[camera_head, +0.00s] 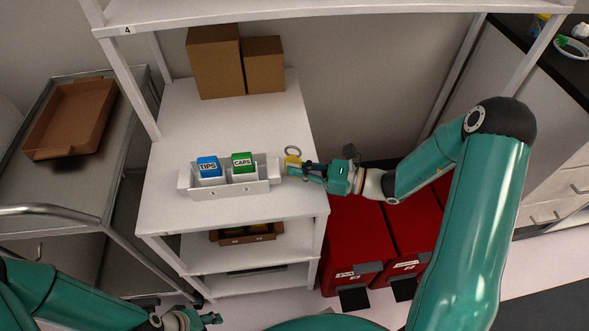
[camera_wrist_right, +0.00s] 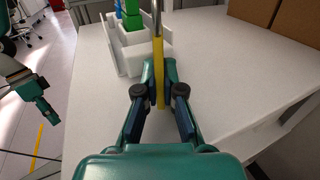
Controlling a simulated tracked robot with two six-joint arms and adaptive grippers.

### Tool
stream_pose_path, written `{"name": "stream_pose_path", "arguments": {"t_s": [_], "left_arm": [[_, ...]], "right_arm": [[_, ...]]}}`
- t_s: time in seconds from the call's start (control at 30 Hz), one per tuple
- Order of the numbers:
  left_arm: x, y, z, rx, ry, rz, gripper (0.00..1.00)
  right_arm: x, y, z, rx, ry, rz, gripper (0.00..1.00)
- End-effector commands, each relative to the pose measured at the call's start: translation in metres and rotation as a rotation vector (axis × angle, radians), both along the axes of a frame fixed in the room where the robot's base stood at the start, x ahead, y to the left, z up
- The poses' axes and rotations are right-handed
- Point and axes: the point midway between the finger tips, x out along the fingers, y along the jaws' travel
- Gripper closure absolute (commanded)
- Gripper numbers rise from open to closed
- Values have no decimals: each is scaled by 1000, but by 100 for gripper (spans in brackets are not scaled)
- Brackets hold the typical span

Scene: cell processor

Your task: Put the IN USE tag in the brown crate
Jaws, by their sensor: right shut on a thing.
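A yellow tag (camera_head: 292,161) with a metal ring is held between the fingers of my right gripper (camera_head: 297,168), over the right edge of the white shelf unit. Its lettering cannot be read. In the right wrist view the tag (camera_wrist_right: 160,78) shows edge-on, upright between the closed fingertips (camera_wrist_right: 159,88). An open brown crate (camera_head: 98,118) sits on the metal cart at the left, well apart from the tag. My left gripper (camera_head: 205,318) is low at the bottom edge, and also shows at the left of the wrist view (camera_wrist_right: 42,108); its jaw state is unclear.
A white divided holder (camera_head: 230,190) with blue TIPS and green CAPS boxes stands beside the right gripper. Two cardboard boxes (camera_head: 215,65) stand at the back. Another brown bin (camera_head: 215,237) is on the lower shelf. Red bins (camera_head: 350,240) stand to the right. A shelf post (camera_head: 130,80) rises near the cart.

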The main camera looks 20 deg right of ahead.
Motion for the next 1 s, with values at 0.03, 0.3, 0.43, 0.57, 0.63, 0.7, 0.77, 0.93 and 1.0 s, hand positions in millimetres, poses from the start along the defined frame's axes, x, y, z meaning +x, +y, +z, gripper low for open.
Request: {"name": "stream_pose_path", "arguments": {"t_s": [0.03,0.3,0.43,0.57,0.63,0.7,0.77,0.93,1.0], "left_arm": [[0,0,0,0,0,0,60],[0,0,-1,0,0,0,60],[0,0,-1,0,0,0,60],[0,0,-1,0,0,0,60],[0,0,-1,0,0,0,60],[0,0,0,0,0,0,60],[0,0,2,0,0,0,60],[0,0,0,0,0,0,60],[0,0,0,0,0,0,60]], "right_arm": [[0,0,1,-1,-1,0,100],[0,0,-1,-1,-1,0,84],[0,0,-1,0,0,1,68],[0,0,-1,0,0,1,68],[0,0,-1,0,0,1,68],[0,0,0,0,0,1,68],[0,0,3,-1,-1,1,68],[-10,-15,1,-1,0,-3,68],[-18,-24,1,-1,1,-4,68]]}}
